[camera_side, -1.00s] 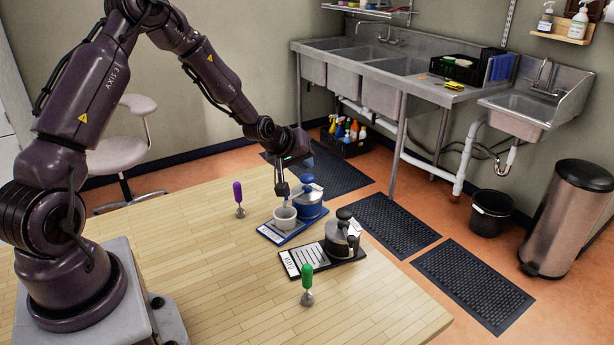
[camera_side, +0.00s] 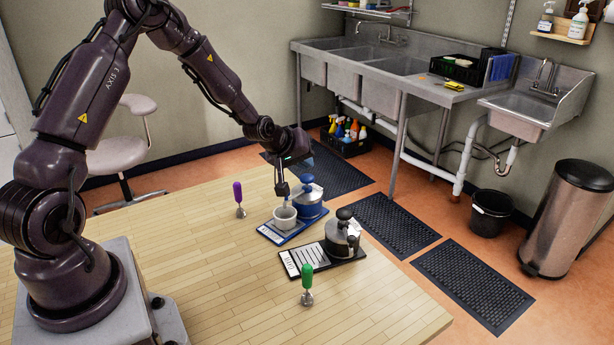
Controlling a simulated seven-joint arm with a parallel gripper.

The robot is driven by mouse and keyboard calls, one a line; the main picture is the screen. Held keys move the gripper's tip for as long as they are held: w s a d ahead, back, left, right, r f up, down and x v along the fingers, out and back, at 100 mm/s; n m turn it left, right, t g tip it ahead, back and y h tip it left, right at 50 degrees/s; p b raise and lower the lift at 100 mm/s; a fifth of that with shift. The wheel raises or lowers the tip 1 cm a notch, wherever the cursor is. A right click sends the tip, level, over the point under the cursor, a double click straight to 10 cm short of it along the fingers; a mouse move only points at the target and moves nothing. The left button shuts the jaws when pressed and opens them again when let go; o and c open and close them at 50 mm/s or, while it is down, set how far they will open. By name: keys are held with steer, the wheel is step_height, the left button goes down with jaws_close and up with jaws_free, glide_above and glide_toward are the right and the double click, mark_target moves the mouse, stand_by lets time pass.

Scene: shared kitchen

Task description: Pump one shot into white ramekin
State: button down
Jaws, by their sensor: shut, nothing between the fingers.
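A white ramekin (camera_side: 285,218) stands on a blue tray (camera_side: 270,233) near the table's far right edge. A dispenser with a blue lid and pump (camera_side: 309,198) stands on the same tray, just behind and right of the ramekin. My gripper (camera_side: 282,190) is shut and empty, pointing down above the ramekin, beside the blue dispenser's pump. I cannot tell whether its fingertips touch the ramekin or the pump. The inside of the ramekin is too small to read.
A dispenser with a black pump (camera_side: 342,235) stands on a black tray (camera_side: 302,262) to the right. A purple-handled tool (camera_side: 239,198) stands left of the blue tray, and a green-handled tool (camera_side: 307,283) stands nearer the front. The wooden table (camera_side: 190,250) is otherwise clear.

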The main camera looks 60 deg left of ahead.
mark_target(304, 176)
steer(key=shift+f, duration=0.2)
steer(key=shift+f, duration=0.3)
steer(key=shift+f, duration=1.2)
stand_by(1.2)
steer(key=shift+r, duration=1.65)
step_height(304, 176, up, 6)
stand_by(0.5)
